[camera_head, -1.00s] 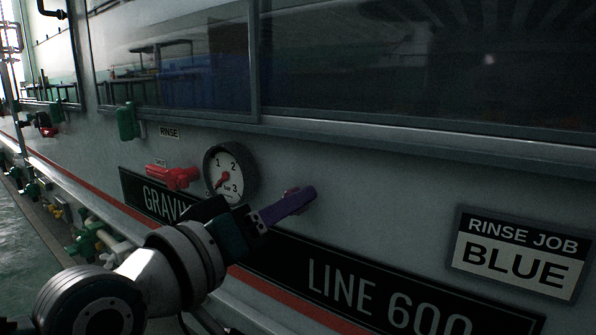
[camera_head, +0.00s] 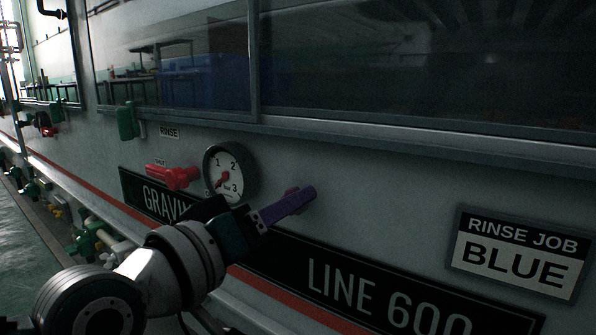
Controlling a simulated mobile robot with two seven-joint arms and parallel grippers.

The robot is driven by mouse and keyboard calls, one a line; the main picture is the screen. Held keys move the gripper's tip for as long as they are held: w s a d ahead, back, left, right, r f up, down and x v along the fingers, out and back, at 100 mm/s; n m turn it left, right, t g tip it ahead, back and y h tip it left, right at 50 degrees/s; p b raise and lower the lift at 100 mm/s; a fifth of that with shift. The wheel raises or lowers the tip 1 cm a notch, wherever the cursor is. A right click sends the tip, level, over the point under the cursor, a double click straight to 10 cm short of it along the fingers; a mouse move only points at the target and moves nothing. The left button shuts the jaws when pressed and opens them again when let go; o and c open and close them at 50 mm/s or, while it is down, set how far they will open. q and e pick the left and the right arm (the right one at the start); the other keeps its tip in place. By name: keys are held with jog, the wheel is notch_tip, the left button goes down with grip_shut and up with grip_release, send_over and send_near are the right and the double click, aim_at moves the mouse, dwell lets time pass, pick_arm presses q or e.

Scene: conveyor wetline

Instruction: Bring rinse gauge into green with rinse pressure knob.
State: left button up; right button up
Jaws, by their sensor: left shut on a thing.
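The rinse gauge (camera_head: 232,168) is a round white dial with a dark rim on the grey machine wall, below the RINSE label. Its red needle points to the lower left, near the low end of the scale. I cannot make out a green band. My left gripper (camera_head: 303,199), with purple fingers, is to the right of the gauge against the wall. It is shut on a small reddish knob (camera_head: 292,190), mostly hidden behind the fingers; I take this as the rinse pressure knob. My right gripper is not in view.
A red valve handle (camera_head: 173,177) is left of the gauge. A green fitting (camera_head: 126,121) sits at the upper left. A RINSE JOB BLUE sign (camera_head: 520,252) is on the right. A window ledge (camera_head: 420,149) runs above; the wall between is clear.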

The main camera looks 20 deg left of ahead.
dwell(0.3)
pick_arm(q)
jog(key=n, duration=0.3)
jog(key=shift+n+p, duration=0.3)
jog(key=shift+p, duration=0.1)
jog(key=shift+n, duration=0.8)
dwell(1.1)
jog(key=n, duration=0.3)
jog(key=shift+n, duration=0.3)
